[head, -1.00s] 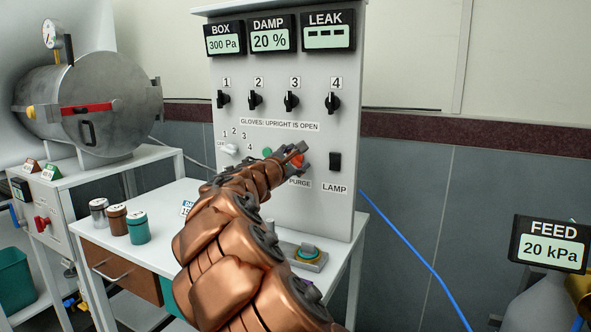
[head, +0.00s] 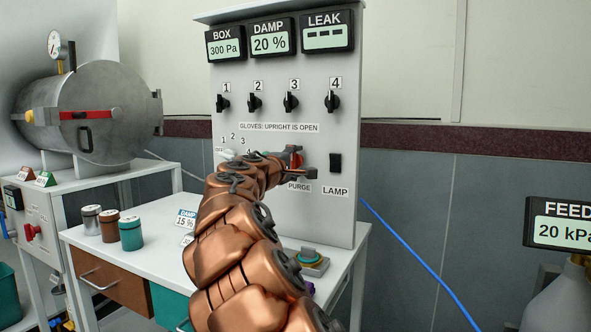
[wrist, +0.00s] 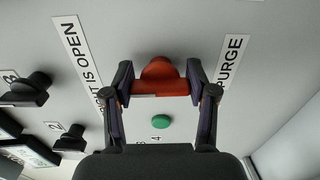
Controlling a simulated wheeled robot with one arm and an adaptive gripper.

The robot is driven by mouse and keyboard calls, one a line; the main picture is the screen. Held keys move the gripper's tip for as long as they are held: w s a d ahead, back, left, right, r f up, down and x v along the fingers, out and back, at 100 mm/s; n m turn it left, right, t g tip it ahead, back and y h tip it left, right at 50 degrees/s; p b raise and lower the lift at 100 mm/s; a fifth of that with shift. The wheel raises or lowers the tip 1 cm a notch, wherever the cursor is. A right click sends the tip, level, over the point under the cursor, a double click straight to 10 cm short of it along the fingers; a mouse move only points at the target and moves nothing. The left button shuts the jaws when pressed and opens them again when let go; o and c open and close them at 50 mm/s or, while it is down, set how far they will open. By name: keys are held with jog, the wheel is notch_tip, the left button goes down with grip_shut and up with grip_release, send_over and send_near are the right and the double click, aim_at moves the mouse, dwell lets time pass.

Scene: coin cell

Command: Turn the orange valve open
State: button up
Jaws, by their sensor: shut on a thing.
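The orange valve (head: 296,160) is a knob on the grey panel above the PURGE label, partly hidden by my gripper in the head view. In the wrist view the orange valve (wrist: 160,76) shows its round hub and a bar handle lying across the picture between my fingers. My gripper (head: 299,163) is at the panel, its fingers on either side of the knob. In the wrist view my gripper (wrist: 159,88) is shut on the valve's handle.
Black glove knobs (head: 291,101) line the panel above. A green button (wrist: 160,121) is close by the valve, and a black LAMP switch (head: 335,162) is to its right. Several small jars (head: 131,233) stand on the white table (head: 180,205). A blue hose (head: 420,255) hangs right.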

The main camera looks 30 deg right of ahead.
jog(key=shift+m, duration=0.3)
jog(key=o, duration=1.2)
jog(key=shift+a, duration=0.1)
jog(key=v, duration=1.2)
